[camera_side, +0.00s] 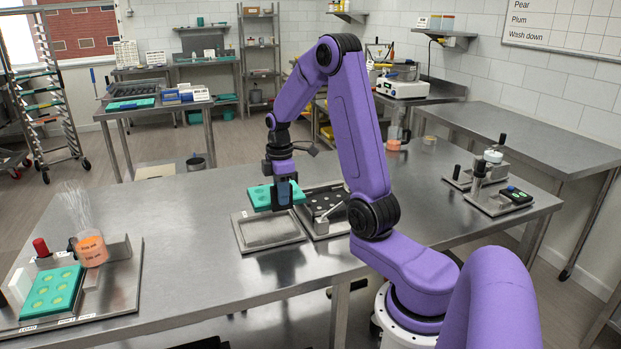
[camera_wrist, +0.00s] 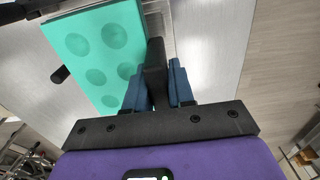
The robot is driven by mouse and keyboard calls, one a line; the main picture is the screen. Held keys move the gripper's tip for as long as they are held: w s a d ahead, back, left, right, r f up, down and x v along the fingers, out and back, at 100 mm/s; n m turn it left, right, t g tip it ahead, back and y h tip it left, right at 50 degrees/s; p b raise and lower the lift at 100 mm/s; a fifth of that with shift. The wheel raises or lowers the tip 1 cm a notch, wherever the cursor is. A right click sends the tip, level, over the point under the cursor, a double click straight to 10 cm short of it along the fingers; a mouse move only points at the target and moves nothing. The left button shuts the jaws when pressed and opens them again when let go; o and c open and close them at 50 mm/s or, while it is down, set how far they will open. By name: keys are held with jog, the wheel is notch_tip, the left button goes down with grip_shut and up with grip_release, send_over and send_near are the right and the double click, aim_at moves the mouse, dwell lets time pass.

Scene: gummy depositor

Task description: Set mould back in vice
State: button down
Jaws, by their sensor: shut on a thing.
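The teal mould (camera_side: 261,198), with round cavities in its face, is held above the table over a shallow metal tray (camera_side: 240,238). My gripper (camera_side: 284,192) is at the mould's right end. In the wrist view the fingers (camera_wrist: 158,84) are shut on a dark tab beside the mould (camera_wrist: 88,62), whose cavities look empty. To the right of the tray is a metal fixture (camera_side: 322,203) with a dark, dotted top and a lever, which looks like the vice. My gripper and the mould partly hide its left side.
At front left, a station plate (camera_side: 122,290) carries another teal mould (camera_side: 52,292) with filled cavities, and an orange-filled container (camera_side: 92,250). A device with upright handles (camera_side: 490,190) stands at the table's right end. The table between is clear.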

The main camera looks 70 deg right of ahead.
jog(key=a, duration=0.1)
jog(key=w+a, duration=0.1)
jog(key=a, duration=0.1)
jog(key=shift+w+a+f, duration=0.2)
jog(key=shift+a+f, duration=0.05)
jog(key=shift+f, duration=0.1)
jog(key=shift+f, duration=0.1)
jog(key=shift+f, duration=3)
jog(key=shift+f, duration=0.15)
jog(key=shift+f, duration=0.7)
jog(key=c, duration=0.9)
grip_release()
